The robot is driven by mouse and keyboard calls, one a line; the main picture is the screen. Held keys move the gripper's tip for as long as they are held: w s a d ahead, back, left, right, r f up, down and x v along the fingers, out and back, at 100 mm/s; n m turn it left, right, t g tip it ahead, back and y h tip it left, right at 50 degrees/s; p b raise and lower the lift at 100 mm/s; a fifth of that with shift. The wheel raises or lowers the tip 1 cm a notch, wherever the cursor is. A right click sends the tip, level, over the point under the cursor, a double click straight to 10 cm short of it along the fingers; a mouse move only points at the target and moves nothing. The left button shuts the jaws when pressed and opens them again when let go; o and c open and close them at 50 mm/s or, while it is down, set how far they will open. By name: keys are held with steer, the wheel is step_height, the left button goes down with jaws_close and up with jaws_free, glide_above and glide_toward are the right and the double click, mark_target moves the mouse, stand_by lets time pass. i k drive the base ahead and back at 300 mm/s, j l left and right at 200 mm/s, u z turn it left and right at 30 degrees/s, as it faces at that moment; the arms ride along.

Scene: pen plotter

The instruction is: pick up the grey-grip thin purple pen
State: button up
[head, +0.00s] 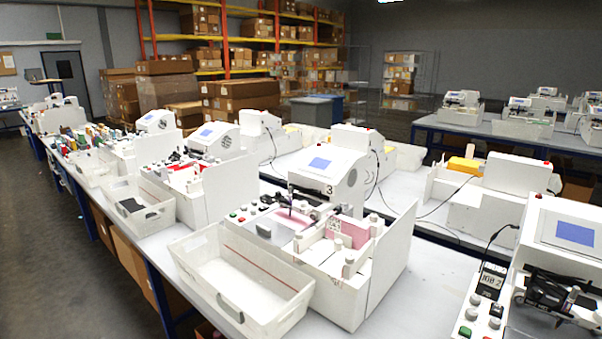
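I cannot pick out a grey-grip thin purple pen for certain in the head view; at this distance the small parts are too fine to tell. The nearest middle plotter (325,178), white with a blue screen and a "3" on its front, has a dark upright pen-like part (290,200) over a pink sheet (291,226). Several grey-white posts (349,265) stand at its front right. My gripper does not show in this view.
An empty white bin (240,275) sits at the table's front edge, with another bin (140,205) holding dark items further left. A second plotter (565,235) with a black mechanism stands at the right. The floor (60,265) at left is clear.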

mark_target(567, 306)
steer(key=i+j+z, duration=0.1)
steer(key=z, duration=0.35)
steer(key=i+j+z, duration=0.1)
steer(key=j+z, duration=0.45)
steer(key=z, duration=0.3)
steer(key=j+z, duration=0.25)
steer(key=z, duration=0.15)
steer(key=i, duration=0.05)
